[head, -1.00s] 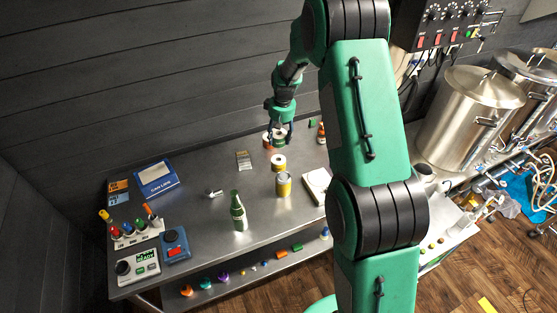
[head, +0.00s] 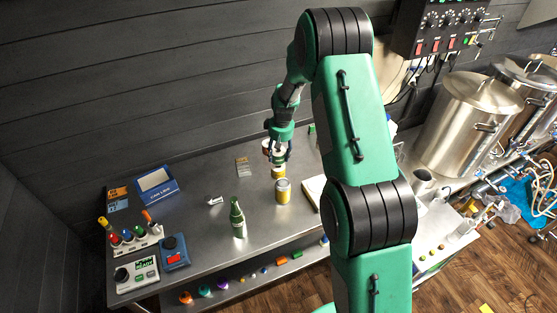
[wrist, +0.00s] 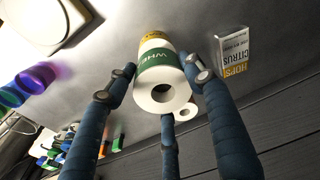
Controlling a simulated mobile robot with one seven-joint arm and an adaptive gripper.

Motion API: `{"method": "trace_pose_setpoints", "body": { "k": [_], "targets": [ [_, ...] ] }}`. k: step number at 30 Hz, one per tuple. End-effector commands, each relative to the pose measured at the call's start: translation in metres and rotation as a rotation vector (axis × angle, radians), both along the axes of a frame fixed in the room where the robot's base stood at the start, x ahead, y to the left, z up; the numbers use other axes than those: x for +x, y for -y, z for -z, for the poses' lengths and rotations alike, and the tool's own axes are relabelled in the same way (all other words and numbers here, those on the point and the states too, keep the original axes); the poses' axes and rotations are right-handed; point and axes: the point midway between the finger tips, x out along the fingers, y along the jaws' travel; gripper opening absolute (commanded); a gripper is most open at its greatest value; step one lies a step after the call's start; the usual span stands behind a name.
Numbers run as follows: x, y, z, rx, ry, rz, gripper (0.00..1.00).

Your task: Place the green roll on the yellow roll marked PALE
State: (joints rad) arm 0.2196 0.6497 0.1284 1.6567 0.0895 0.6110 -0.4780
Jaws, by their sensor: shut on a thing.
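My gripper (head: 280,148) is shut on the green roll (head: 281,157), a white-cored roll with a green label. In the wrist view the green roll (wrist: 160,70) sits between the fingers of my gripper (wrist: 160,92), with part of a word on its label and its open end facing the camera. The yellow roll (head: 278,172) stands on the steel table just below the held roll in the head view. A yellow band (wrist: 155,43) shows past the green roll in the wrist view. I cannot tell whether the two rolls touch. The word PALE is not readable.
A yellow can (head: 283,191) stands just in front of the yellow roll. A hops box (wrist: 233,60) is nearby. A green bottle (head: 238,217) and white tray (head: 314,190) flank the can. Table left of the rolls is mostly clear.

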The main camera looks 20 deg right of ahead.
Motion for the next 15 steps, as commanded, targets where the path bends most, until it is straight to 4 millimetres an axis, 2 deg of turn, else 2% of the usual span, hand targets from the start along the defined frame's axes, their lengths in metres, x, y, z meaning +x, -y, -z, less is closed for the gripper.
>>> {"method": "trace_pose_setpoints", "body": {
  "k": [9, 15],
  "targets": [
    [-0.001, 0.000, 0.030, 0.001, -0.002, 0.000, 0.24],
    [0.000, 0.000, 0.036, 0.000, 0.001, 0.000, 0.24]
  ]
}}
